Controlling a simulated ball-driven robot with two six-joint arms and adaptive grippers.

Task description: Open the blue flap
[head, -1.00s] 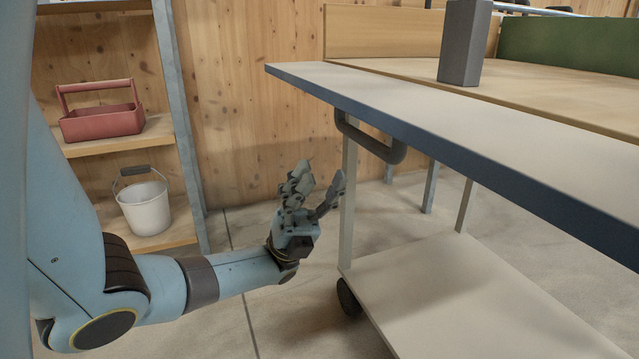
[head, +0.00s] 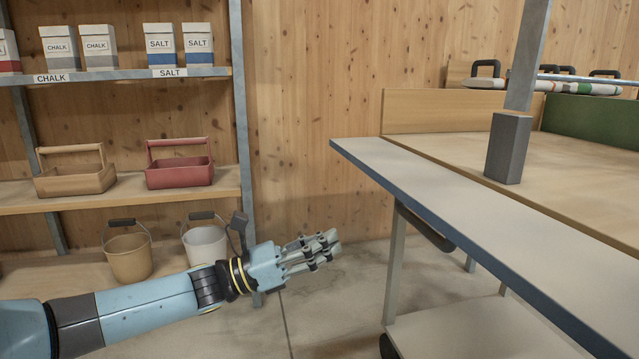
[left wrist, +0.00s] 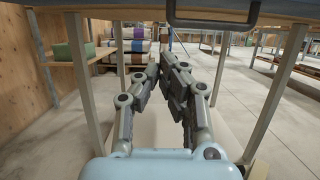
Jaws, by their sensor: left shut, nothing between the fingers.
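I cannot make out a blue flap in either view. My left gripper (head: 335,243) is shut and empty in the head view. My right gripper is in neither view.
A rack at left holds chalk and salt bags, a tan caddy (head: 75,180), a red caddy (head: 180,175) and buckets. Floor between is clear.

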